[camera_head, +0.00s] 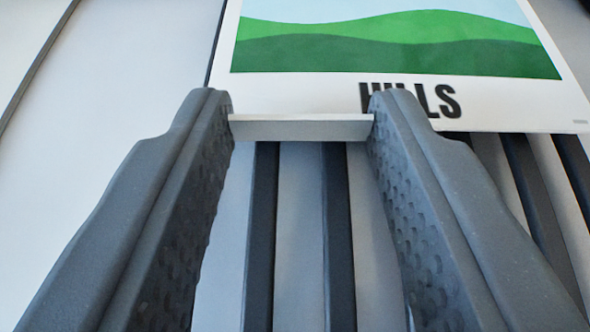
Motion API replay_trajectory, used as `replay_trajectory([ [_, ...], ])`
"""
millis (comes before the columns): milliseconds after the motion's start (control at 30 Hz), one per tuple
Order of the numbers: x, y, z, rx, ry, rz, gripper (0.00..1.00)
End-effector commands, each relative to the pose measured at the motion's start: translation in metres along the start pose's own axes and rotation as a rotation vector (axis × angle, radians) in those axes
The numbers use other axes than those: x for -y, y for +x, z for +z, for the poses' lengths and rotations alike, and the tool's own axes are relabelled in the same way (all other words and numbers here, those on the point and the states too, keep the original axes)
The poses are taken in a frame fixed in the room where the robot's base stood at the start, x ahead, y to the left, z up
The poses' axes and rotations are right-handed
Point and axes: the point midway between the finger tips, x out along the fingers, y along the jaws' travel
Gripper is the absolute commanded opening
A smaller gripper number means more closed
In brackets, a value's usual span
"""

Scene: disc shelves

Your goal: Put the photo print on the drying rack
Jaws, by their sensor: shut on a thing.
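The photo print (330,88), with green hills, a pale blue sky and the word HILLS on a white border, is at the top of the view. My gripper (302,112) is shut on a pale grey strip at the print's near edge, one finger at each end. The right finger covers part of the lettering. The drying rack's dark parallel bars (339,230) run away under the print and between my fingers. The print is over the bars; I cannot tell whether it touches them. Its far edge is out of view.
A pale flat surface (110,80) lies to the left, crossed by a dark line at the far left. More dark bars (535,195) show at the right, beyond my right finger. The area left of the print is clear.

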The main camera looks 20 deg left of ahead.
Motion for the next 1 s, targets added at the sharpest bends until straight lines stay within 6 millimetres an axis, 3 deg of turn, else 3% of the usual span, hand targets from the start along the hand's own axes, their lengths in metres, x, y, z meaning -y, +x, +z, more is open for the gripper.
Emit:
replay_trajectory([
  [767,0.000,0.004,0.013,0.006,-0.001,0.000,0.16],
  [800,0.000,0.005,0.014,0.007,-0.001,0.000,0.42],
  [867,0.000,0.005,0.015,0.009,-0.001,0.000,0.58],
  [1000,0.000,0.005,0.017,0.012,-0.001,0.000,0.58],
])
